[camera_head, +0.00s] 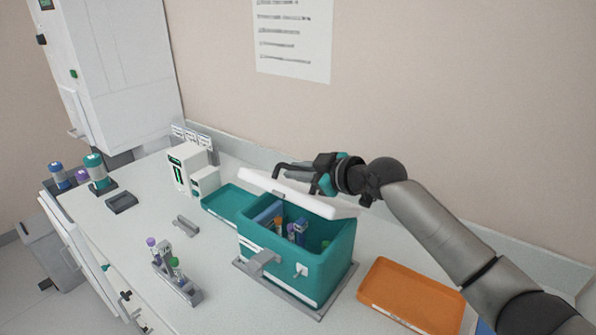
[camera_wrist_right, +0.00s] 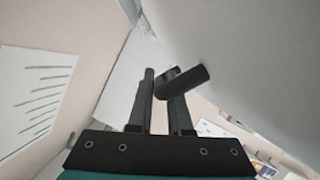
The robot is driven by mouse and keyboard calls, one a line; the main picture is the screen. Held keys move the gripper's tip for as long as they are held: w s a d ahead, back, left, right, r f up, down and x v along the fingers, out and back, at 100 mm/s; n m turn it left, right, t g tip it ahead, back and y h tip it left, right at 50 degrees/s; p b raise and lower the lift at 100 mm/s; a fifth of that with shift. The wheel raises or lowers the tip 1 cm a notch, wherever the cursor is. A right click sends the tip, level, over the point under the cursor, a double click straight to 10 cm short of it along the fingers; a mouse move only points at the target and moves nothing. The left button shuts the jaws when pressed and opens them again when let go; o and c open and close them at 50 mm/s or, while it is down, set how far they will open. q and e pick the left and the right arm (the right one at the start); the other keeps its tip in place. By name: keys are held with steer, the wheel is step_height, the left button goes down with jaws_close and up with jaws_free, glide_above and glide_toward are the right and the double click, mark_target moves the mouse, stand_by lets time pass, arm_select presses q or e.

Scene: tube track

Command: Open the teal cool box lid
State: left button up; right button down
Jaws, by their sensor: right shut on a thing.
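The teal cool box (camera_head: 325,269) stands on a grey base plate on the counter. Its white lid (camera_head: 262,184) is lifted and tilted, and the box's inside shows with several capped tubes (camera_head: 299,230) in it. My right gripper (camera_head: 312,180) is above the lid, shut on its black handle (camera_head: 288,167). In the right wrist view the handle (camera_wrist_right: 184,84) lies between the fingers, next to the pale lid surface (camera_wrist_right: 250,60). My left gripper is not in view.
An orange tray (camera_head: 412,292) lies right of the box, and a teal tray (camera_head: 228,203) lies behind it at left. A grey rack with tubes (camera_head: 177,278) stands at front left. White devices (camera_head: 188,166) stand near the wall. The wall rises close behind the lid.

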steer(key=c, duration=1.1)
jaws_free()
steer(key=shift+s, duration=0.1)
steer(key=b+v, duration=0.1)
steer(key=v, duration=1.4)
